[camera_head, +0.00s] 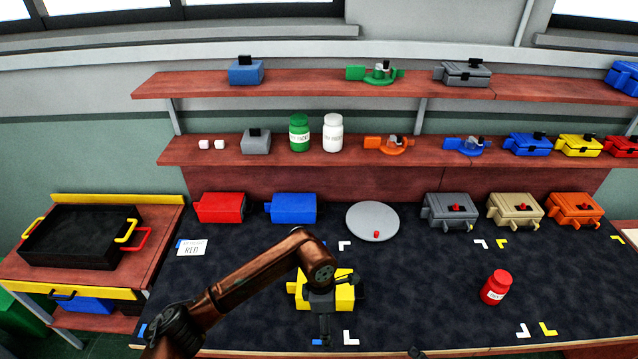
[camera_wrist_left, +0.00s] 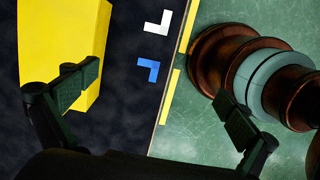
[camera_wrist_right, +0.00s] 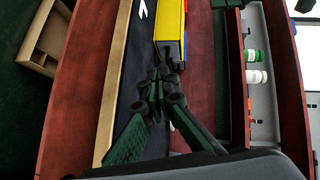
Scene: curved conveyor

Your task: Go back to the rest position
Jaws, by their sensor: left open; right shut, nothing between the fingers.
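My left arm reaches in from the left in the head view. Its gripper (camera_head: 322,318) hangs over the front side of the yellow box (camera_head: 343,297). In the left wrist view this gripper (camera_wrist_left: 158,102) is open and empty; one finger overlaps the edge of the yellow box (camera_wrist_left: 62,45), the other lies over the area beyond the table's front edge. Contact with the box cannot be told. My right gripper (camera_wrist_right: 160,75) is shut and empty in its wrist view, with a yellow box (camera_wrist_right: 170,22) ahead of it. In the head view only a dark tip shows at the bottom edge.
The dark table has a red bottle (camera_head: 495,287) at right and a grey disc (camera_head: 373,223) behind. Red (camera_head: 219,207) and blue (camera_head: 291,208) boxes stand at the back left, several boxes at the back right. A black tray (camera_head: 78,238) is at left. Table space at centre right is free.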

